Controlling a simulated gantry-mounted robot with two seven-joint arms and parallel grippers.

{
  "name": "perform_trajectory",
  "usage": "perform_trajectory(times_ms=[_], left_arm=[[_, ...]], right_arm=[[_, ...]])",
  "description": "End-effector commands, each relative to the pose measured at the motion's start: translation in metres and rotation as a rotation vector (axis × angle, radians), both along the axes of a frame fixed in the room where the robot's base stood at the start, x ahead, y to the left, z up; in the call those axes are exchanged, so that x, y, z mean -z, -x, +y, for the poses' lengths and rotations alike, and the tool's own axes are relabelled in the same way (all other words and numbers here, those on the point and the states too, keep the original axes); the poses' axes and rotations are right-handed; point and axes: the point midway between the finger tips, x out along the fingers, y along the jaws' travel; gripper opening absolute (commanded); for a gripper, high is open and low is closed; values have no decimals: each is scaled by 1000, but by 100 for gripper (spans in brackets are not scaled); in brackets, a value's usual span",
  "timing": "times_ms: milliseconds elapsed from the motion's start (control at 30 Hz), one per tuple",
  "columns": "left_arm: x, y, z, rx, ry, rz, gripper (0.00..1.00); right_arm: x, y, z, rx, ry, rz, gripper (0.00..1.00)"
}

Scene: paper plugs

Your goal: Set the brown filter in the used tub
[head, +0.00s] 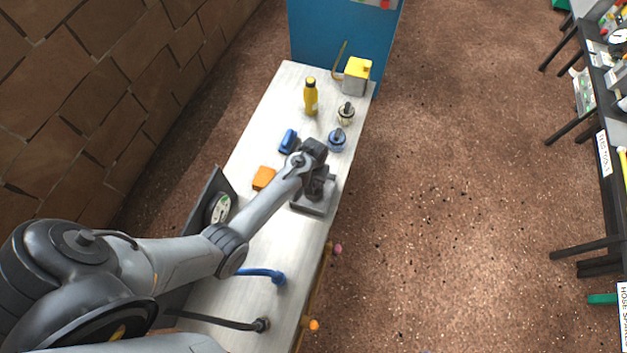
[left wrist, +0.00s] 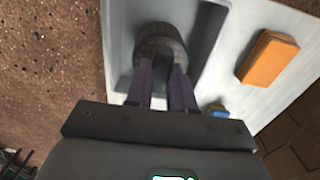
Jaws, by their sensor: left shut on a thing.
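A dark brown, round filter (left wrist: 160,42) is between the fingers of my left gripper (left wrist: 165,88) in the left wrist view. My left gripper is shut on it. The filter is over or inside a shallow grey tub (left wrist: 117,30); I cannot tell whether it touches the tub floor. In the head view the left gripper (head: 318,187) points down at the grey tub (head: 312,208), at the right edge of the bench. There the gripper mostly hides the filter. My right gripper is not in view.
On the pale bench (head: 250,240), an orange block (head: 263,178) and a blue block (head: 287,140) lie left of the tub. A blue hose (head: 262,273) lies nearer me.

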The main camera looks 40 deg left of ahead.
Motion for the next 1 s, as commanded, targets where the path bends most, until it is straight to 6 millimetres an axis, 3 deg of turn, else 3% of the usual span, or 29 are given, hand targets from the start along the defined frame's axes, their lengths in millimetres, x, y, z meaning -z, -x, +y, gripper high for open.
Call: perform_trajectory(times_ms=[133, 167, 333, 700, 1000], left_arm=[[3, 0, 0, 0, 0, 0, 0], [4, 0, 0, 0, 0, 0, 24], [3, 0, 0, 0, 0, 0, 48], [-1, 0, 0, 0, 0, -1, 48], [-47, -1, 0, 0, 0, -2, 48]], right_arm=[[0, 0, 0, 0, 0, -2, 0], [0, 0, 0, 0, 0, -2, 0], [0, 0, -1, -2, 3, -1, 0], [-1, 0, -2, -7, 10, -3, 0], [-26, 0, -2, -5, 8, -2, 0]])
